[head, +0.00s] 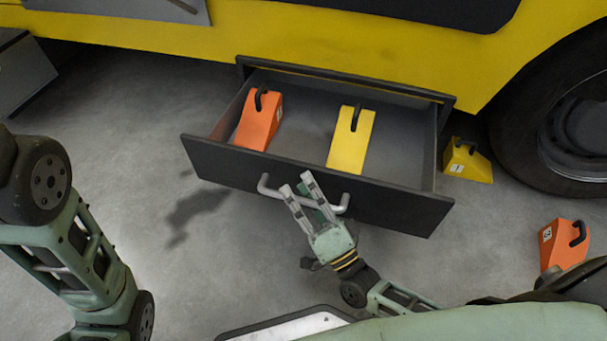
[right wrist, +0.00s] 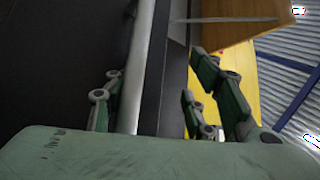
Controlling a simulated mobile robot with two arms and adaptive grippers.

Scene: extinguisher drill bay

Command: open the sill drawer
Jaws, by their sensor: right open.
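The sill drawer (head: 395,207) stands pulled out from beneath the yellow vehicle body in the head view, its inside showing. Its grey bar handle (head: 275,193) is on the dark front panel. My right gripper (head: 297,183) is open at the handle, its fingers overlapping it in the head view. In the right wrist view the handle (right wrist: 139,70) runs between the spread fingers (right wrist: 150,95); whether they touch it is unclear. An orange chock (head: 258,122) and a yellow chock (head: 350,145) lie inside the drawer. Only links of my left arm show; its gripper is out of view.
A yellow chock (head: 466,163) sits on the floor right of the drawer, near the large tyre (head: 515,135). An orange chock (head: 562,246) is on the floor at the right. Grey floor (head: 190,270) left of and in front of the drawer is clear.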

